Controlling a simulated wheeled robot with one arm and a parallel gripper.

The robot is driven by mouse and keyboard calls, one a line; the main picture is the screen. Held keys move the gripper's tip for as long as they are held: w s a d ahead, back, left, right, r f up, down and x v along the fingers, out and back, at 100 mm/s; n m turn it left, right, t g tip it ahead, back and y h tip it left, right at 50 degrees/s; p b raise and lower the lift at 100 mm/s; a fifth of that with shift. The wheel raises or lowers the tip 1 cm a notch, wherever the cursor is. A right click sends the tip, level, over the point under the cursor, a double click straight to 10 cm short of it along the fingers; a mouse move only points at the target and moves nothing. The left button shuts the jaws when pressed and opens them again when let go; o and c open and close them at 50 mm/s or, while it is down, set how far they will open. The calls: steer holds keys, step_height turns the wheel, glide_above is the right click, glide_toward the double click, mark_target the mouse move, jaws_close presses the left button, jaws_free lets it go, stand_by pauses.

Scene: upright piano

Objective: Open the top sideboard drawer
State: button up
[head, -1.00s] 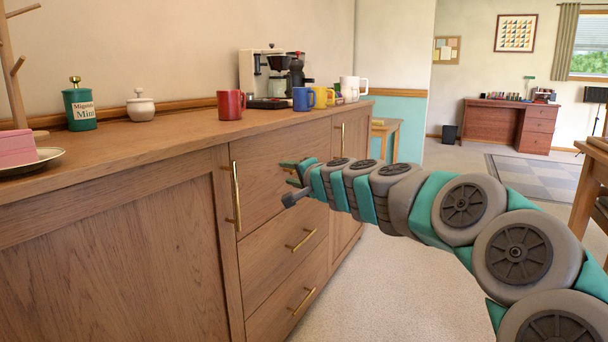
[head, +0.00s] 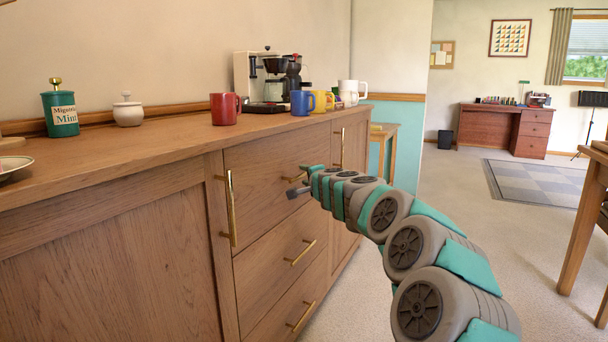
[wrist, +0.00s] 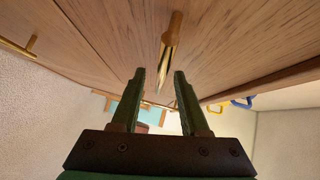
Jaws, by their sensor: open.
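The wooden sideboard (head: 90,250) stands along the wall at left. Its top drawer (head: 262,180) is closed, flush with the fronts around it. In the wrist view a brass bar handle (wrist: 168,48) stands out from the wood ahead of my gripper (wrist: 160,73). The handle's near end lies between the two green fingers in the picture. The fingers are apart and not closed on it; I cannot tell whether either touches it.
Below are the middle drawer's handle (head: 300,252) and the bottom drawer's handle (head: 300,317). A door handle (head: 231,210) stands upright left of the drawers. A red mug (head: 225,108), blue mug (head: 303,102) and coffee maker (head: 268,78) sit on top.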

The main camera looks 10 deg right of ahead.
steer(key=shift+w+a, duration=0.1)
steer(key=shift+w, duration=0.7)
steer(key=shift+f, duration=0.1)
jaws_close()
stand_by(1.0)
